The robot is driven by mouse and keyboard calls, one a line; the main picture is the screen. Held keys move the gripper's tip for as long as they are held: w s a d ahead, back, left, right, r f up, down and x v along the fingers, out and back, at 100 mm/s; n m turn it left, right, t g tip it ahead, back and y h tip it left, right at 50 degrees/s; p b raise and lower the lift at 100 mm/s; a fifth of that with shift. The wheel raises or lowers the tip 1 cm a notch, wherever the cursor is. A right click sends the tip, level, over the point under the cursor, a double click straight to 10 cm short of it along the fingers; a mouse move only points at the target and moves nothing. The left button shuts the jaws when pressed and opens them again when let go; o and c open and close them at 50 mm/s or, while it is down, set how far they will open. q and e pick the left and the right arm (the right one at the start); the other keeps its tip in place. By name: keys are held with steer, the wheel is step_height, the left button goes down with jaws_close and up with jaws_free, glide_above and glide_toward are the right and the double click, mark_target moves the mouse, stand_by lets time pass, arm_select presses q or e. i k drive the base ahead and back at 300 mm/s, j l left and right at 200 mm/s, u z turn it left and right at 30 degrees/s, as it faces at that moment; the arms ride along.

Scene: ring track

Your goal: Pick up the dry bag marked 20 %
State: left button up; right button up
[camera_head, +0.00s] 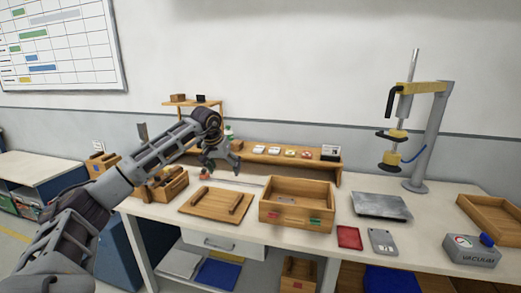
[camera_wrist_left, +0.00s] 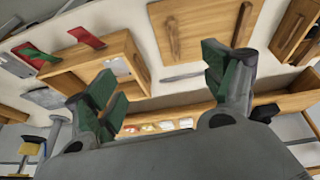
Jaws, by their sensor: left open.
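No mark reading 20 % is legible in either view, so I cannot tell which thing is the dry bag. Several small pale and coloured packets (camera_head: 274,150) lie on the low wooden shelf at the back of the bench; they also show in the left wrist view (camera_wrist_left: 165,126). A whitish item (camera_wrist_left: 120,67) lies inside the open wooden box (camera_head: 284,214), its print too small to read. My left gripper (camera_head: 221,165) is open and empty above the bench, left of the packets and behind the wooden board. The right gripper is out of view.
A wooden board (camera_head: 216,203) with two bars lies left of the box. A grey metal plate (camera_head: 381,206), red tray (camera_head: 349,237), grey device (camera_head: 382,242) and vacuum unit (camera_head: 471,250) occupy the right. A press stand (camera_head: 423,150) rises behind the plate.

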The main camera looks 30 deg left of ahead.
mark_target(258, 149)
steer(key=i+j, duration=0.25)
steer(key=i, duration=0.25)
steer(key=i+j, duration=0.25)
steer(key=i, duration=0.3)
steer(key=i+j, duration=0.25)
steer(key=i, duration=0.25)
